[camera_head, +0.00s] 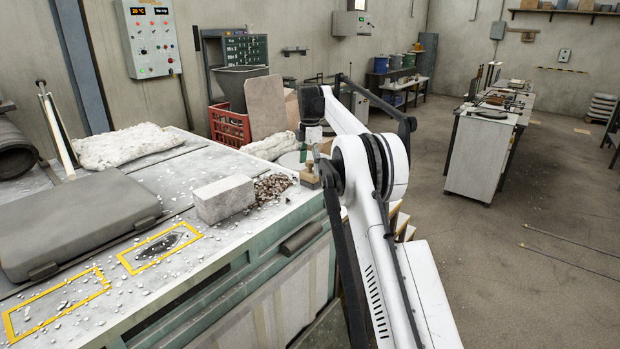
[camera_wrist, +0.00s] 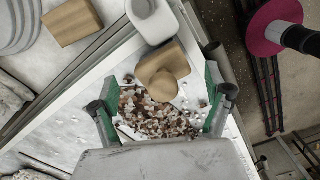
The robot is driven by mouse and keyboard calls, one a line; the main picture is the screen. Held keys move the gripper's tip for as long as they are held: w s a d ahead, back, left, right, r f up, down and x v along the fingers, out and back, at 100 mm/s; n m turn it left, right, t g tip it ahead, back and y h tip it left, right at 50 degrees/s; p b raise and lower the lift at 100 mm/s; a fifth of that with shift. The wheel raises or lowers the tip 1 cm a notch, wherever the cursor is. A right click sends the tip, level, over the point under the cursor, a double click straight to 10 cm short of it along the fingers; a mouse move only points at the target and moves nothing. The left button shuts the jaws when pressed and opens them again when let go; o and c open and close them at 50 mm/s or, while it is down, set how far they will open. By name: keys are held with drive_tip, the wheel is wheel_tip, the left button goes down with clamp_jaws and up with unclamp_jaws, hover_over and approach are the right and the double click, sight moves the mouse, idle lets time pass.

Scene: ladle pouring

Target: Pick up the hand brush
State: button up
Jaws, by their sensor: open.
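A light wooden block with a round knob (camera_wrist: 163,78), which looks like the hand brush, lies at the bench corner beside a heap of brown and white chips. It also shows in the head view, as the small wooden piece (camera_head: 309,174) at the bench's far right corner. My gripper (camera_wrist: 161,92) is open, with its green fingers spread on either side of the chips and the near part of the wooden piece. The fingers do not visibly touch it. Bristles cannot be made out. In the head view my arm hides part of the corner, and the fingers are hard to make out.
A pale rectangular block (camera_head: 224,198) stands beside the chip heap (camera_head: 272,187). A white rounded object (camera_wrist: 153,18) and another wooden block (camera_wrist: 72,20) lie beyond the brush. Yellow-framed areas (camera_head: 160,246) and a grey slab (camera_head: 80,217) occupy the left bench.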

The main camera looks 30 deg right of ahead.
sight(310, 172)
drive_tip(key=shift+s+a+f+p, duration=0.15)
drive_tip(key=shift+f+p, duration=0.35)
drive_tip(key=shift+f, duration=1.65)
drive_tip(key=c, duration=1.2)
